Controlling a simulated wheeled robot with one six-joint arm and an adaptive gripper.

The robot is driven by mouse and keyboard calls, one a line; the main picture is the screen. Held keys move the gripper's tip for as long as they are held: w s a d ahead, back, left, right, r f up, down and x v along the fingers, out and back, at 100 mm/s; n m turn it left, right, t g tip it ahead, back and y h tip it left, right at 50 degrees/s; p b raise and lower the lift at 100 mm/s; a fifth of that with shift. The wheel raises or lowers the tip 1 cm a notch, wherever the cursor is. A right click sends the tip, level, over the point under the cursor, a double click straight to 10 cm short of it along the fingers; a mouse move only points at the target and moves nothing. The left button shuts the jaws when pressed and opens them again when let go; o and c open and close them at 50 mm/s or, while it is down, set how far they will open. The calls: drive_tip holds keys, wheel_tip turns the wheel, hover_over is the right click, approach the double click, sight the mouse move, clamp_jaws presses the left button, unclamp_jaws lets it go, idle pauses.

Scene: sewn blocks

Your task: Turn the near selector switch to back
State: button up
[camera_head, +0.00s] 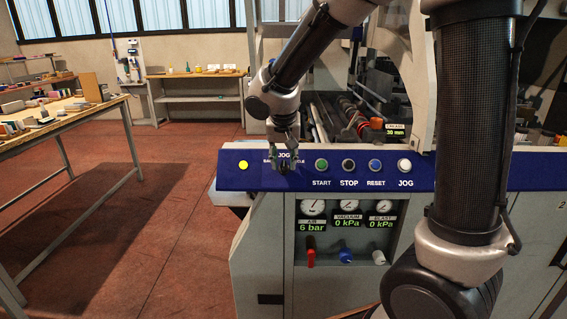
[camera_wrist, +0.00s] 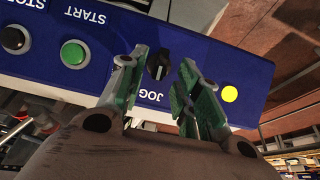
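The selector switch is a black knob on the blue control panel (camera_head: 230,181). In the wrist view the knob (camera_wrist: 158,66) stands between the two fingers, with a JOG label at its base. My gripper (camera_head: 283,164) is open in front of the switch in the head view and largely covers it. In the wrist view my gripper (camera_wrist: 161,70) has its green-padded fingers on either side of the knob, with gaps showing. The knob's exact angle is hard to read.
A yellow lamp (camera_head: 243,165) sits left of the switch. The green START button (camera_head: 321,165), black STOP button (camera_head: 348,165), blue RESET button (camera_head: 375,165) and white JOG button (camera_head: 404,165) line the panel to the right. Gauges and a red valve handle (camera_head: 311,256) are below.

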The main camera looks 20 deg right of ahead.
drive_tip(key=shift+x, duration=1.05)
clamp_jaws()
drive_tip(key=n+h, duration=0.1)
drive_tip(key=n, duration=0.1)
drive_tip(key=n+h, duration=0.1)
drive_tip(key=shift+a+n, duration=0.35)
drive_tip(key=shift+n, duration=0.05)
drive_tip(key=n+h, duration=0.1)
drive_tip(key=n, duration=0.1)
drive_tip(key=n+h, duration=0.1)
drive_tip(key=n, duration=0.1)
drive_tip(key=shift+a+f+h, duration=0.15)
drive_tip(key=shift+a+h, duration=0.05)
drive_tip(key=shift+h, duration=0.1)
unclamp_jaws()
